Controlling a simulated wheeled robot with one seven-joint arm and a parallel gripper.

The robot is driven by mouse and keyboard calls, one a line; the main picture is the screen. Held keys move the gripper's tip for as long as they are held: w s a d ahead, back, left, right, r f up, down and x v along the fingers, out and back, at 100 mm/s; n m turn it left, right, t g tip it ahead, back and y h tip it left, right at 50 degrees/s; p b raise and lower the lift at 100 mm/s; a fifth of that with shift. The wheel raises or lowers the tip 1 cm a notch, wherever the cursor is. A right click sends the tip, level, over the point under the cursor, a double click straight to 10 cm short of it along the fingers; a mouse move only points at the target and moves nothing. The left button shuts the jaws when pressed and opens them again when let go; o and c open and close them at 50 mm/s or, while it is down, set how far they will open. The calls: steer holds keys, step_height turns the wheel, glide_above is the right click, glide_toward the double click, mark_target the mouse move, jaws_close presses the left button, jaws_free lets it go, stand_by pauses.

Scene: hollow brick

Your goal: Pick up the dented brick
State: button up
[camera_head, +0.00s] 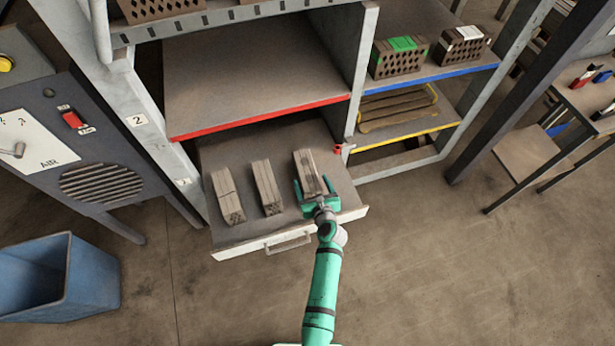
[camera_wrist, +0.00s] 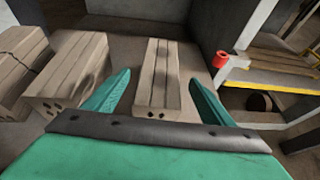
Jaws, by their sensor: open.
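Three grey-brown hollow bricks lie in a row in the pulled-out drawer (camera_head: 290,222). The right brick (camera_head: 308,165) has a long sunken strip along its top; it also shows in the wrist view (camera_wrist: 158,70). The middle brick (camera_head: 266,186) has a rough, dark patch on its side in the wrist view (camera_wrist: 70,72). The left brick (camera_head: 227,194) has a crack line across it in the wrist view (camera_wrist: 20,58). My green gripper (camera_head: 314,183) is open, with one finger on each side of the right brick's near end. I cannot tell whether the fingers touch it.
Above the drawer is an empty red-edged shelf (camera_head: 255,75). Beside it are a blue-edged shelf with two bricks (camera_head: 400,60) and a yellow-edged shelf. A red knob (camera_wrist: 219,60) is close to my right finger. A blue bin (camera_head: 70,275) stands at the lower left.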

mark_target(308, 175)
steer(key=shift+x, duration=3.75)
jaws_close()
steer(key=shift+w+r, duration=0.15)
